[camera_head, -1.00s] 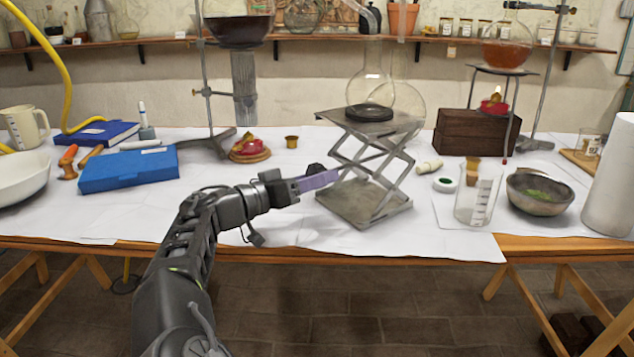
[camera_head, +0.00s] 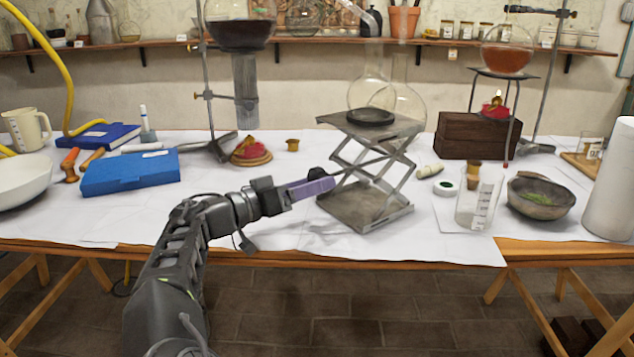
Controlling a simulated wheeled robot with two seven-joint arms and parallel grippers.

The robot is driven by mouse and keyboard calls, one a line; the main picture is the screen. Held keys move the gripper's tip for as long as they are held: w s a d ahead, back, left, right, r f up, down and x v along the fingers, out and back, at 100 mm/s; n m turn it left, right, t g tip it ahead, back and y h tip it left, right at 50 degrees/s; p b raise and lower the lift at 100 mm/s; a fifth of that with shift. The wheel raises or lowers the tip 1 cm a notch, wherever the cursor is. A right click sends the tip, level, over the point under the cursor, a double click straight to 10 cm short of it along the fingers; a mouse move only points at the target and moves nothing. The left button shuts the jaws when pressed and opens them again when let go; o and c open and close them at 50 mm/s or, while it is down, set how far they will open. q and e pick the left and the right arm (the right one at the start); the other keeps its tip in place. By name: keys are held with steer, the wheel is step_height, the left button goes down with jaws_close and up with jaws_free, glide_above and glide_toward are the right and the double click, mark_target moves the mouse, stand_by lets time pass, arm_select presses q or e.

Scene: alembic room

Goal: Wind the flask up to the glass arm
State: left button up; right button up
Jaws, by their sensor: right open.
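A lab jack (camera_head: 367,203) with crossed metal legs stands on the white-covered table. Its top plate (camera_head: 405,130) is raised and carries a dark round ring (camera_head: 370,117). A clear round-bottomed flask (camera_head: 368,92) sits at the ring; another clear round glass shape (camera_head: 408,103) overlaps behind it. A thin clear glass tube (camera_head: 403,22), perhaps the glass arm, runs up above; its lower end is hard to make out. My right gripper (camera_head: 318,188), with a purple finger pad, is open at the jack's left side. I cannot tell whether it touches the jack. My left gripper is out of view.
A blue box (camera_head: 130,173) lies left of my arm. A beaker (camera_head: 478,205), small cork-coloured pieces and a grey bowl (camera_head: 540,197) stand to the right. Stands (camera_head: 208,95) hold glassware behind. The table's front edge runs below my gripper.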

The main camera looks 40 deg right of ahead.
steer(key=a+p, duration=0.1)
steer(key=a, duration=0.5)
stand_by(0.4)
